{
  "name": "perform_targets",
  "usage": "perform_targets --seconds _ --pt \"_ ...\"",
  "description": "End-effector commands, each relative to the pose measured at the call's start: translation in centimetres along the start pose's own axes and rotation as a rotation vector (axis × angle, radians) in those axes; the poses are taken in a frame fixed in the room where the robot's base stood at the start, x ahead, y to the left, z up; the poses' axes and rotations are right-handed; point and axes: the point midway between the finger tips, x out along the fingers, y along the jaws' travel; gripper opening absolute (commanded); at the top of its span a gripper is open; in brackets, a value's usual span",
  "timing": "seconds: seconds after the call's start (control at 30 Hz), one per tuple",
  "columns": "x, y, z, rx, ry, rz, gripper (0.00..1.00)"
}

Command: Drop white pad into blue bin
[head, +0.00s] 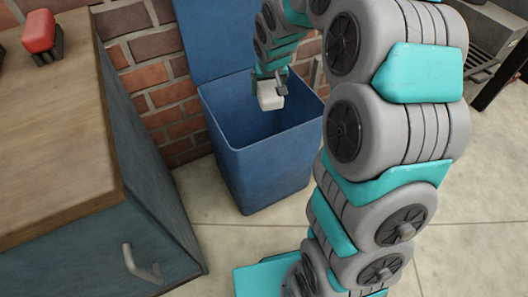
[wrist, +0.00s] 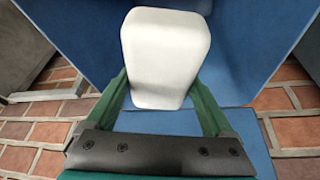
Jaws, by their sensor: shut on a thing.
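The white pad (head: 270,97) is a small pale block with rounded edges. My gripper (head: 270,88) is shut on it and holds it over the open mouth of the blue bin (head: 265,175). In the wrist view the white pad (wrist: 165,60) sits between the two green fingers of my gripper (wrist: 163,85), with blue bin surfaces (wrist: 240,50) around and behind it. The bin's raised blue lid (head: 215,40) stands against the wall. Part of the bin's right side is hidden behind my arm.
A cabinet with a wooden top (head: 50,130) stands left of the bin, with a red-topped object (head: 40,38) on it. A brick wall (head: 165,90) is behind. A grey appliance (head: 490,45) is at the upper right. The tiled floor (head: 230,240) in front is clear.

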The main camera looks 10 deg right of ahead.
Motion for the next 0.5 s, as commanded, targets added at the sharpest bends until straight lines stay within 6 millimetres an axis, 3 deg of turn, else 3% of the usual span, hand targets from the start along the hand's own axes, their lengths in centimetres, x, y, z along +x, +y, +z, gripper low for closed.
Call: perform_targets --seconds 0.13,0.27,0.5 --pt "-2.3 0.3 -3.2 0.004 0.010 -0.002 0.26" --pt "-4.1 0.3 -4.8 0.002 0.006 -0.011 0.26" --pt "-5.3 0.2 -5.7 -0.003 -0.002 -0.023 0.26"
